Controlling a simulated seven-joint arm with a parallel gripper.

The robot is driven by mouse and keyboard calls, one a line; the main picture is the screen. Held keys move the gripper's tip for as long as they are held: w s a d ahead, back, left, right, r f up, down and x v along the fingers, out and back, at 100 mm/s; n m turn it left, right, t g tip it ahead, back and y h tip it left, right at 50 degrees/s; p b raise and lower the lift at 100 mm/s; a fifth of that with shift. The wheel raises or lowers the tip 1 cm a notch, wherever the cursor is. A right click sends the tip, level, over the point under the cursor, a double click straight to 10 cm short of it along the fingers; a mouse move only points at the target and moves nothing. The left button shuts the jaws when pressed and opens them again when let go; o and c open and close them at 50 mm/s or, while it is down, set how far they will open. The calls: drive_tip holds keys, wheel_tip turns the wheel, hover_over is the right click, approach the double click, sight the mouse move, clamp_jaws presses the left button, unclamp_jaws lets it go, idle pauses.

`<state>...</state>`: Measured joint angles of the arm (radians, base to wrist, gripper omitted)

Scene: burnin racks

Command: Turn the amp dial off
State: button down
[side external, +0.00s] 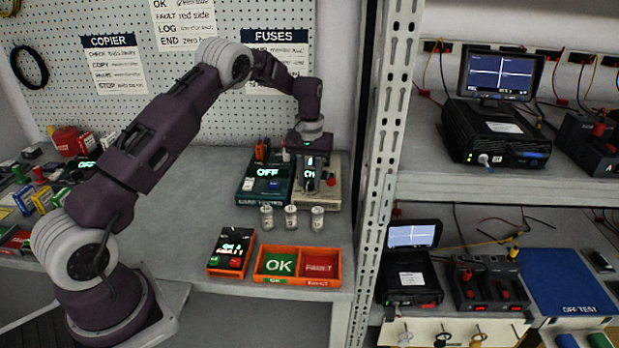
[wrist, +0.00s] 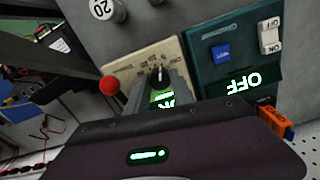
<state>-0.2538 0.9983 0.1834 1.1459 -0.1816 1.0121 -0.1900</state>
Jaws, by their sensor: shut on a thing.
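The amp looks to be the beige box (side external: 330,197) at the back of the bench, which also shows in the wrist view (wrist: 125,68). Its dark dial (wrist: 160,76) has printed marks around it, and a green lit display (wrist: 162,97), partly covered by my fingers, appears to read ON. My gripper (side external: 311,181) points down over this box. In the wrist view my gripper (wrist: 158,84) is shut on the dial, with the grey fingers at its sides. The dial's exact pointer position is hard to read.
A teal box (side external: 251,191) reading OFF stands just left of the amp. Three small cylinders (side external: 291,217) stand in front. An orange tray (side external: 263,279) with OK and FAULT sections and a small black-and-orange meter (side external: 231,251) sit near the front edge. A metal post (side external: 377,150) rises at right.

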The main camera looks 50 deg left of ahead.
sight(310, 182)
drive_tip(key=m, duration=0.3)
drive_tip(key=shift+m, duration=2.1)
drive_tip(key=c, duration=1.1)
unclamp_jaws()
wheel_tip(310, 182, up, 7)
drive_tip(key=shift+r, duration=0.1)
drive_tip(key=shift+d+r, duration=0.1)
